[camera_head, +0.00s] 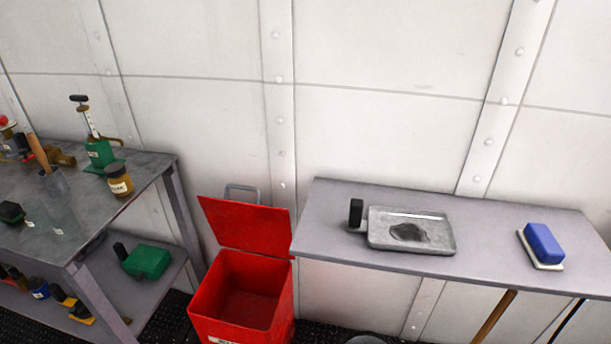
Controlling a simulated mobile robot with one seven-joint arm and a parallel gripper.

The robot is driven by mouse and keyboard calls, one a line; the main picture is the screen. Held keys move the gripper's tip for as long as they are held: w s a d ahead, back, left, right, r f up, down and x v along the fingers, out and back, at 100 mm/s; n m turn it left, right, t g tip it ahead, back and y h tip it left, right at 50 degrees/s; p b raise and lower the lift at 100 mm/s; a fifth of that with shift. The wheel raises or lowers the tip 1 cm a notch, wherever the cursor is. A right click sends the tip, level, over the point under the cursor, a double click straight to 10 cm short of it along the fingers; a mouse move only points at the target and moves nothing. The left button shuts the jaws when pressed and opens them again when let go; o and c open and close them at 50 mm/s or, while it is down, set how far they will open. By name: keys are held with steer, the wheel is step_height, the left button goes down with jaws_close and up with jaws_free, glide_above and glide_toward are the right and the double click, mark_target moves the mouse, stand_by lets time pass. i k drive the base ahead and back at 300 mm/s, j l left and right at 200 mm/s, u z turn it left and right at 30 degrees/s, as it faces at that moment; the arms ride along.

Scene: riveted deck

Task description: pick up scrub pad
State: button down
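What looks like the scrub pad (543,246) is a blue block on a thin off-white base. It lies near the right end of the grey wall shelf (490,227). Nothing covers it or touches its sides. My gripper is not in view, so its place relative to the pad cannot be told.
A grey metal tray (440,244) with a dark stain and a black upright handle (356,213) stand left on the shelf. An open red bin (221,315) is left of the shelf. A cluttered workbench (99,234) stands far left. The shelf is clear between tray and pad.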

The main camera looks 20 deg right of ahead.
mark_target(545, 253)
steer(key=z, duration=1.95)
